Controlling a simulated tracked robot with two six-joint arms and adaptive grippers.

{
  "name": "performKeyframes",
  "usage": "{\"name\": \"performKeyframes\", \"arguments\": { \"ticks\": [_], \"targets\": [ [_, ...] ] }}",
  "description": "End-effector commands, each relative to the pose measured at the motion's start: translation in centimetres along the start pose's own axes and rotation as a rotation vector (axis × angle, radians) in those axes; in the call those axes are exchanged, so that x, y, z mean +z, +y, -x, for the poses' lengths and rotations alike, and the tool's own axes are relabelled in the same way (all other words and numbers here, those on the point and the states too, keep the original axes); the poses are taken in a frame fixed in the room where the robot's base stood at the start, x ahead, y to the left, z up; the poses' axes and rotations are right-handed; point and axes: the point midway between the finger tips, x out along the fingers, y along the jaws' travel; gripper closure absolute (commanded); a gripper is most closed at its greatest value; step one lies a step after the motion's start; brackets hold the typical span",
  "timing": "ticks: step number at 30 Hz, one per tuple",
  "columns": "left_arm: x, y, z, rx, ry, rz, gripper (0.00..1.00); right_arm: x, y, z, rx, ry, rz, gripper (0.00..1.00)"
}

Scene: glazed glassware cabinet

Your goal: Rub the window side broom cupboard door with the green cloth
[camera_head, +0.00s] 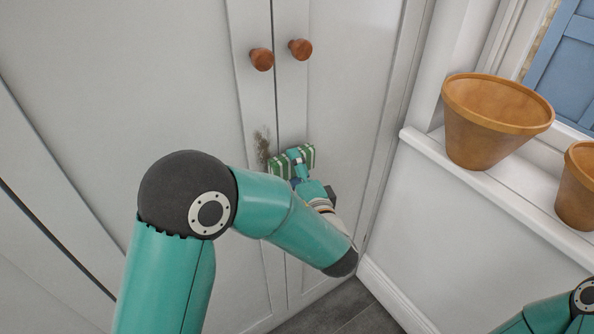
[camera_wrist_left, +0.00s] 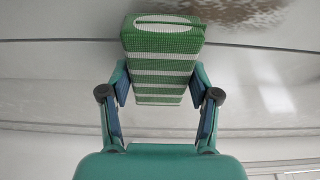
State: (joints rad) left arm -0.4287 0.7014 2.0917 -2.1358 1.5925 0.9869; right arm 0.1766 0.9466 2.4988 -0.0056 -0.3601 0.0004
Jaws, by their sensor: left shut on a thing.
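The green cloth (camera_head: 308,155), a folded pad with white stripes, is between the fingers of my left gripper (camera_head: 292,163). In the left wrist view, the blue-padded fingers of my left gripper (camera_wrist_left: 160,100) are shut on the sides of the cloth (camera_wrist_left: 163,60). The cloth is at the window side cupboard door (camera_head: 345,90), and its left end reaches the seam with the other door (camera_head: 170,70). I cannot tell if it touches the surface. A brown smudge (camera_head: 262,146) is on the other door, just left of the cloth; it also shows in the left wrist view (camera_wrist_left: 235,12). My right gripper is out of view.
Two round wooden knobs (camera_head: 262,60) (camera_head: 300,49) stick out above the cloth. A white windowsill (camera_head: 500,200) at the right holds two terracotta pots (camera_head: 490,120) (camera_head: 578,190). Part of my right arm shows at the bottom right corner. Dark floor (camera_head: 345,308) shows below.

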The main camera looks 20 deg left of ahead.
Motion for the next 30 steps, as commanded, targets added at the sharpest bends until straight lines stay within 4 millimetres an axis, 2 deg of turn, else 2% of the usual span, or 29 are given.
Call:
{"name": "performKeyframes", "arguments": {
  "ticks": [17,30],
  "targets": [
    [0.1,0.0,-0.9,0.000,0.000,0.000,0.66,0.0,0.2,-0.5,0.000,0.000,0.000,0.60],
    [-3.3,0.2,-1.6,-0.001,0.002,0.000,0.66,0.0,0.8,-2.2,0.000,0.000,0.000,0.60]
  ]
}}
